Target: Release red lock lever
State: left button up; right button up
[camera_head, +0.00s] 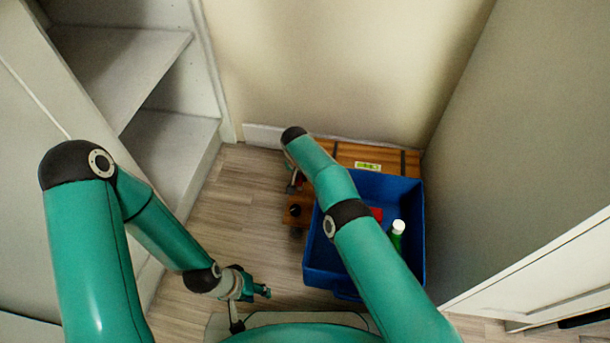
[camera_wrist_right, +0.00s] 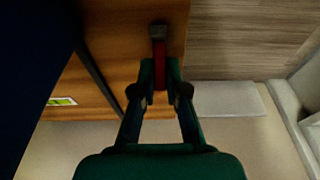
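The red lock lever (camera_wrist_right: 163,76) shows in the right wrist view, against a wooden surface with a dark metal piece (camera_wrist_right: 158,31) at its far end. My right gripper (camera_wrist_right: 163,72) has its pads on both sides of the lever, with no clear gap. In the head view my right gripper (camera_head: 294,180) is at the left end of the wooden box (camera_head: 375,156), partly hidden by my forearm; the lever cannot be made out there. My left gripper (camera_head: 264,291) hangs low over the floor at the left, away from the box; its finger gap is unclear.
A blue bin (camera_head: 318,262) stands in front of the wooden box, holding a green bottle with a white cap (camera_head: 397,234) and a red item (camera_head: 376,213). White shelves (camera_head: 165,140) stand at the left, a wall behind. Floor (camera_head: 245,195) left of the box is clear.

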jog(key=o, duration=0.5)
jog(key=shift+s+d, duration=0.1)
jog(key=shift+d, duration=0.05)
jog(key=shift+c, duration=0.2)
jog(key=shift+r, duration=0.15)
jog(key=shift+r, duration=0.15)
jog(key=v, duration=1.1)
jog(key=shift+r, duration=0.1)
